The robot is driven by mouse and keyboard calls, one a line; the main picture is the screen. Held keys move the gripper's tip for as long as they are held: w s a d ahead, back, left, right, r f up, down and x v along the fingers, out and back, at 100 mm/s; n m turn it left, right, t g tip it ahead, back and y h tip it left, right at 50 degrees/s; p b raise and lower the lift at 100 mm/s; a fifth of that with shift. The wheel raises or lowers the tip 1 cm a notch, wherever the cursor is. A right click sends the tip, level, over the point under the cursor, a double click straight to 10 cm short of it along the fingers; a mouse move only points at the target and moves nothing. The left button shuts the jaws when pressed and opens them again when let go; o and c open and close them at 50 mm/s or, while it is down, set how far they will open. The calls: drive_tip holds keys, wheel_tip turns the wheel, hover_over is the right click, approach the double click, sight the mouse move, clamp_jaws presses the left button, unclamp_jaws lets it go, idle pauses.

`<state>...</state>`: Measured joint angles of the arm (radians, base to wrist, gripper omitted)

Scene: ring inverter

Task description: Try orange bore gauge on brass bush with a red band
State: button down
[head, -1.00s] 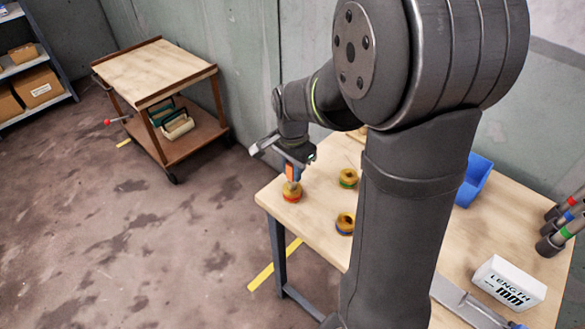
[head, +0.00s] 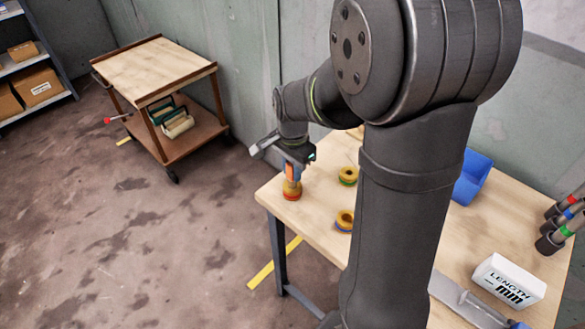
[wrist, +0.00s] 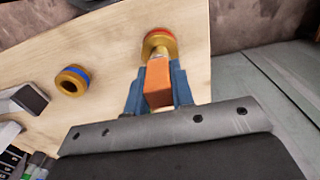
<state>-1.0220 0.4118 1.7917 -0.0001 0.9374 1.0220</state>
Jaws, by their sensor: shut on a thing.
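My gripper (wrist: 158,88) is shut on the orange bore gauge (wrist: 158,80) and points down at the table's left corner. The gauge also shows in the head view (head: 292,171). The brass bush with a red band (head: 291,194) is directly below the gauge; it also shows in the wrist view (wrist: 160,38). The gauge's lower end meets the bush's top in both views. How far its tip is in the bore is hidden. A brass bush with a blue band (head: 345,220) and one with a green band (head: 348,176) stand apart to the right.
The wooden table (head: 315,215) has bare room around the bushes. A blue bin (head: 472,180), a white "LENGTH mm" block (head: 508,282) and several dark cylinders with coloured bands (head: 562,232) lie farther right. A wooden trolley (head: 155,72) stands beyond the table.

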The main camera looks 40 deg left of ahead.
idle(0.4)
drive_tip(key=shift+r, duration=2.7)
